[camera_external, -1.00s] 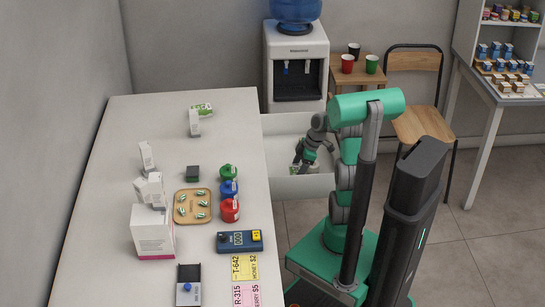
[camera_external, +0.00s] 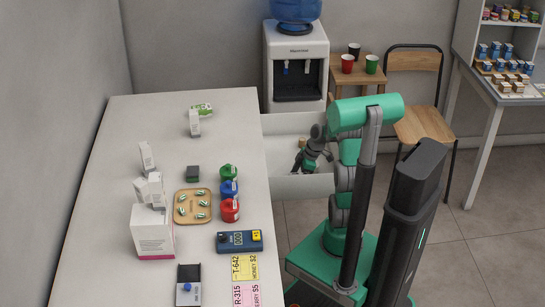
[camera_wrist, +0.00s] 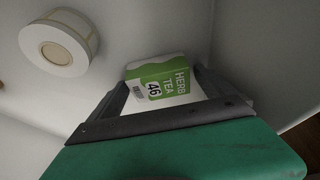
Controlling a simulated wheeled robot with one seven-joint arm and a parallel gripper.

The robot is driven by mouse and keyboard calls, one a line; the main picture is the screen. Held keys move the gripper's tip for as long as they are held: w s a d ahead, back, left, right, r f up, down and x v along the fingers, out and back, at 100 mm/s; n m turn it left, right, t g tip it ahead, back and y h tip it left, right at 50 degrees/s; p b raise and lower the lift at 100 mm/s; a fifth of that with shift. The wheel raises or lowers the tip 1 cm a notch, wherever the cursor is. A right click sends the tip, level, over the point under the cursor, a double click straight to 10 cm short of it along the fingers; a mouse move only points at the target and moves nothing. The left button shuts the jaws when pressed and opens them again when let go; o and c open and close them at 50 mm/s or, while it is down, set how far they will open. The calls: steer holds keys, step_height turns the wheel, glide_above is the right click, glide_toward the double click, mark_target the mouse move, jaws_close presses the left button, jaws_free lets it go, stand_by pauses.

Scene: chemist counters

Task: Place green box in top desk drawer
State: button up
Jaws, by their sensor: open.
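A green and white herb tea box (camera_wrist: 158,82), printed 46, is between the fingers of my gripper (camera_wrist: 165,88) in the wrist view. The gripper is open, with its fingers on either side of the box. In the external view my gripper (camera_external: 304,165) is down inside the pulled-out white drawer (camera_external: 300,187), at the right side of the counter. There the gripper hides most of the box. The drawer's pale inside (camera_wrist: 135,28) surrounds the box in the wrist view. I cannot tell whether a finger touches the box.
A pale roll (camera_wrist: 65,45) lies in the drawer near the box. Another green and white box (camera_external: 203,109) lies at the counter's far end, behind a white carton (camera_external: 194,124). The water dispenser (camera_external: 296,70) stands behind the drawer. A wooden chair (camera_external: 420,122) stands to the right.

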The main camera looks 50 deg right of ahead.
steer(key=shift+r, duration=0.35)
steer(key=p+v, duration=0.3)
steer(key=v, duration=0.8)
steer(key=shift+d+r, duration=0.15)
steer(key=shift+r, duration=0.15)
